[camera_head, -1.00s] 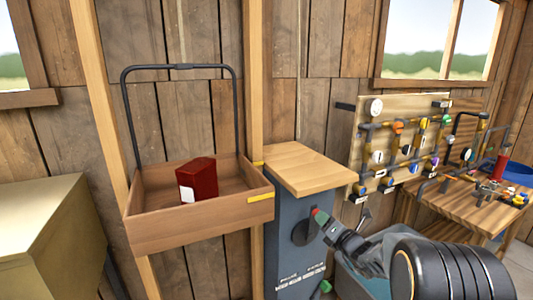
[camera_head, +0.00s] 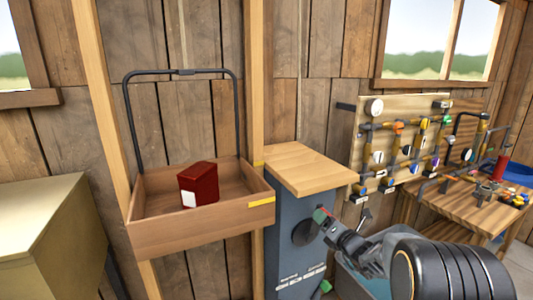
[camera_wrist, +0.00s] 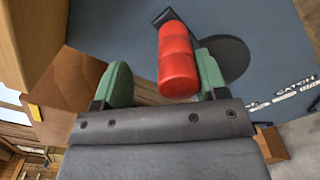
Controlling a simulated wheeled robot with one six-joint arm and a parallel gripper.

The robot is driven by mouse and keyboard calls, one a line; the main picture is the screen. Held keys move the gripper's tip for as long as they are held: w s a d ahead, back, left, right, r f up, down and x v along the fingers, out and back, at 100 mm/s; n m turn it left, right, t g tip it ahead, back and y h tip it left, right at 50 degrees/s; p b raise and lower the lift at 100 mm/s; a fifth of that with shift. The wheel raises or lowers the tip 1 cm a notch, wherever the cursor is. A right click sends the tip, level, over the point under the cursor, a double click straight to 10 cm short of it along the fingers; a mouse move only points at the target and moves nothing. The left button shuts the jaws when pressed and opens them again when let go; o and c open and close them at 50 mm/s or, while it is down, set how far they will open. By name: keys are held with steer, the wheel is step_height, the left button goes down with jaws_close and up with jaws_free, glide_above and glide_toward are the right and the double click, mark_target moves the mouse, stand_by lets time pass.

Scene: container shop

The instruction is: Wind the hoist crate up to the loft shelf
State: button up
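The hoist crate (camera_head: 200,232) is an open wooden tray with a black bail handle, hanging between two wooden posts. A dark red box with a white label (camera_head: 198,184) sits in it. A yellow strip (camera_head: 261,203) marks its right front edge. The blue-grey hoist cabinet (camera_head: 285,265) stands to its right, with a dark round crank disc (camera_head: 302,233) on its side. My gripper (camera_wrist: 165,80) is open with green fingers around the red crank grip (camera_wrist: 177,60). The grip is close to the right finger, with a clear gap to the left one.
A yellow mark (camera_head: 258,163) is on the right post, above the crate's strip. A green knob (camera_head: 325,287) is low on the cabinet; "CATCH" lettering shows in the wrist view. A pipe board (camera_head: 405,140) and workbench (camera_head: 460,200) stand right, a tan chest (camera_head: 40,220) left.

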steer(key=v, duration=0.8)
stand_by(0.4)
